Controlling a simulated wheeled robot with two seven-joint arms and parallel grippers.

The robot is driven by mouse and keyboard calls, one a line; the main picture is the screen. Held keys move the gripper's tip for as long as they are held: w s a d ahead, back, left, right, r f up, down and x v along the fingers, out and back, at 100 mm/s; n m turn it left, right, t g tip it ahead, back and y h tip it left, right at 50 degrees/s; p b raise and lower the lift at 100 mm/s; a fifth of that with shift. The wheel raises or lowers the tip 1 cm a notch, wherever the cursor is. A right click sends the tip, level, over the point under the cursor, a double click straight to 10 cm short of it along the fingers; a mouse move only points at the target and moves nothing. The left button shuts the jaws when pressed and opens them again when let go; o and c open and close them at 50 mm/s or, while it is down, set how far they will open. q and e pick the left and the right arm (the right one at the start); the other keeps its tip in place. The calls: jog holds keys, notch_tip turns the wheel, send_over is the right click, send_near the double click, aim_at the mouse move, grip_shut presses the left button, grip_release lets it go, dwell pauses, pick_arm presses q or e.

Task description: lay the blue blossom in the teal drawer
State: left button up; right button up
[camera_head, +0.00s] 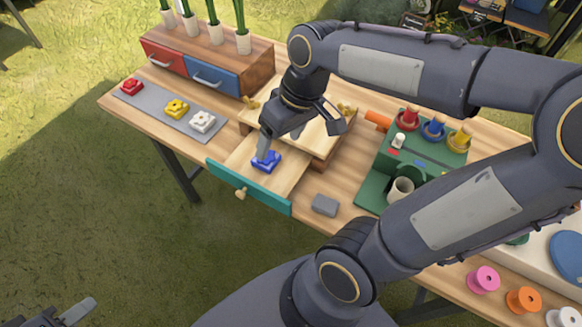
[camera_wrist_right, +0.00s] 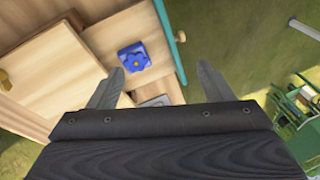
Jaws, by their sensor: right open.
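The blue blossom (camera_head: 266,161) lies inside the pulled-out drawer with the teal front (camera_head: 247,187), on its wooden floor. It also shows in the right wrist view (camera_wrist_right: 134,58), flat on the drawer floor, with the teal front (camera_wrist_right: 171,40) beside it. My right gripper (camera_head: 264,150) is over the drawer; in the right wrist view its two fingers (camera_wrist_right: 158,88) are spread apart with nothing between them. In the head view one finger overlaps the blossom; I cannot tell whether they touch. My left gripper (camera_head: 75,312) shows only partly at the bottom left, away from the table.
Red (camera_head: 131,86), yellow (camera_head: 176,108) and white (camera_head: 202,121) blossoms lie on a grey strip at the left. A grey block (camera_head: 325,205) sits right of the drawer. A green stand (camera_head: 372,190) with colored pieces is further right. Grass lies in front of the drawer.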

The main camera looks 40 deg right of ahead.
jog(key=s+a+f+m+t+y, duration=0.1)
jog(key=s+a+m+t, duration=0.2)
jog(key=s, duration=0.5)
jog(key=shift+f+t, duration=0.15)
jog(key=shift+t, duration=0.25)
jog(key=shift+s, duration=0.1)
jog(key=shift+c, duration=0.2)
dwell(0.4)
